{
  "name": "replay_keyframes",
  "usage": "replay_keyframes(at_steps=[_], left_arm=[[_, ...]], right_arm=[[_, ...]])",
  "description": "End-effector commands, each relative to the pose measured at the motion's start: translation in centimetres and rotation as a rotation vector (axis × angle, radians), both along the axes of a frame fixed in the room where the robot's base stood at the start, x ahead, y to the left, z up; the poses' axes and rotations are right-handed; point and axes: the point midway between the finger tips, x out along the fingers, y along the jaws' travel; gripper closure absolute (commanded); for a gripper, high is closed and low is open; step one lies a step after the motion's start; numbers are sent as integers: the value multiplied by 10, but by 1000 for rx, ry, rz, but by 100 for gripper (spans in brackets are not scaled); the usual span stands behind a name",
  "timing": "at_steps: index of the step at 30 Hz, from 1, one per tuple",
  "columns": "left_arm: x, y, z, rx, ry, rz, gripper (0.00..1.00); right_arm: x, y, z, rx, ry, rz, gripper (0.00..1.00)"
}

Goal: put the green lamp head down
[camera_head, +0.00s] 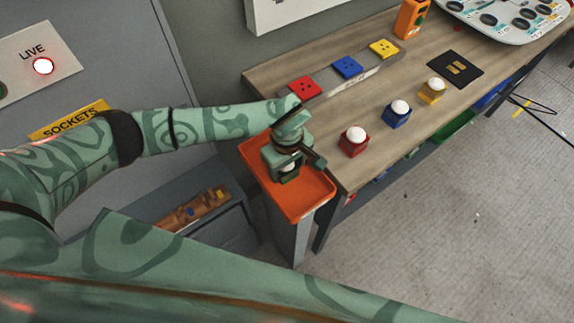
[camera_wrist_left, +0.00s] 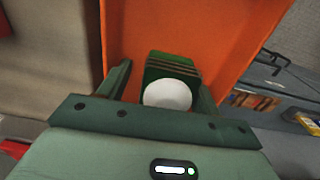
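The green lamp head (camera_head: 289,179), a green block with a white dome (camera_wrist_left: 167,95), appears to stand on the orange tray (camera_head: 313,201). My left gripper (camera_head: 293,161) is right above it. In the left wrist view, the fingers of my left gripper (camera_wrist_left: 163,82) are spread to either side of the lamp head. A gap shows at the left finger, and the lamp head does not look clamped. The gripper hides part of the lamp head in the head view. My right gripper is not in view.
Right of the tray is a wooden bench (camera_head: 350,110) with red (camera_head: 353,142), blue (camera_head: 396,115) and yellow (camera_head: 432,92) lamps. Red, blue and yellow sockets (camera_head: 347,67) lie behind them. A grey cabinet with a SOCKETS label (camera_head: 70,118) stands at left.

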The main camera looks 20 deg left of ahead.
Motion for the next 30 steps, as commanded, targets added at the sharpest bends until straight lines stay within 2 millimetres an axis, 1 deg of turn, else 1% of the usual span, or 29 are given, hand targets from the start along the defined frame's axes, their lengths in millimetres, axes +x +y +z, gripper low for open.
replay_keyframes(at_steps=[1,20,23,25,30], left_arm=[[-11,5,-16,18,29,-1,31],[-12,7,-15,21,32,2,31],[-12,7,-6,21,32,2,31],[-10,7,7,21,28,1,31],[-9,6,53,18,21,-2,31]], right_arm=[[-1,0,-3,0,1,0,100],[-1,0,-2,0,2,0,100],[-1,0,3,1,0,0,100],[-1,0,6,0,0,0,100],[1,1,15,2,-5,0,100]])
